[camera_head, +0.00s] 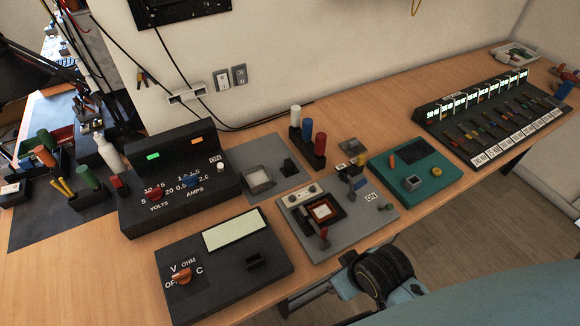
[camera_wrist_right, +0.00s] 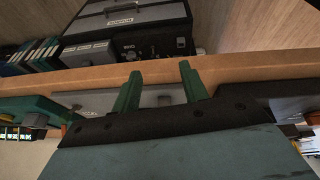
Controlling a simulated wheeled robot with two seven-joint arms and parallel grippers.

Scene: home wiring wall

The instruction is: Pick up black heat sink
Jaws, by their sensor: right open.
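I cannot tell the black heat sink with certainty. A small black block (camera_head: 289,167) on a grey board (camera_head: 272,150) behind the middle of the table may be it. My right gripper (camera_wrist_right: 160,85) is open and empty, with two green fingers apart near the table's front edge. In the head view its arm comes in low at the front, and the gripper (camera_head: 303,298) lies beside the table edge, well away from the black block. My left gripper is not in view.
A meter box (camera_head: 222,265) and a volts-amps box (camera_head: 180,185) stand at left. A grey test board (camera_head: 345,235) and a green device (camera_head: 412,172) lie between the gripper and the back. A long black rack (camera_head: 490,118) stands at right. Bare wood shows at the front left.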

